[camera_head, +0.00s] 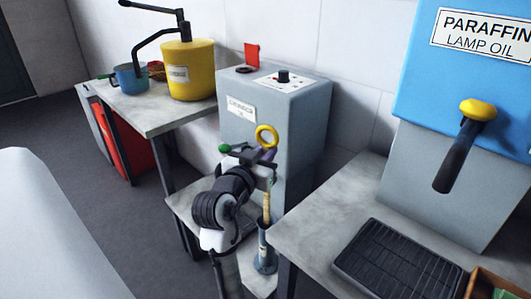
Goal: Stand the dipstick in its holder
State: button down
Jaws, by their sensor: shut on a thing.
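The dipstick shows a yellow ring handle (267,135) at its top and a thin yellowish shaft (267,205) below. It stands close to upright. My gripper (266,166) is shut on the dipstick just below the ring; the jaws hide part of the shaft. The holder (264,250) is a blue-grey upright tube with a round foot and a small label, on the low grey surface. The shaft's lower part lines up with the tube's mouth in this view. I cannot tell how far inside its tip is.
A grey cabinet (285,110) stands behind my gripper. A green knob (225,148) shows beside the gripper. At right, a worktop (325,215) bears a black grate (400,268) under the blue paraffin tank (460,75). A left table (150,112) holds a yellow can (188,72) and blue pot (130,78).

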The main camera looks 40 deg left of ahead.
notch_tip(320, 180, down, 10)
jog(key=b, duration=0.8)
dwell(3.2)
jog(key=c, duration=1.4)
grip_release()
jog(key=shift+f, duration=0.1)
jog(key=shift+o, duration=0.4)
jog(key=shift+s+f, duration=0.1)
jog(key=shift+f, duration=0.05)
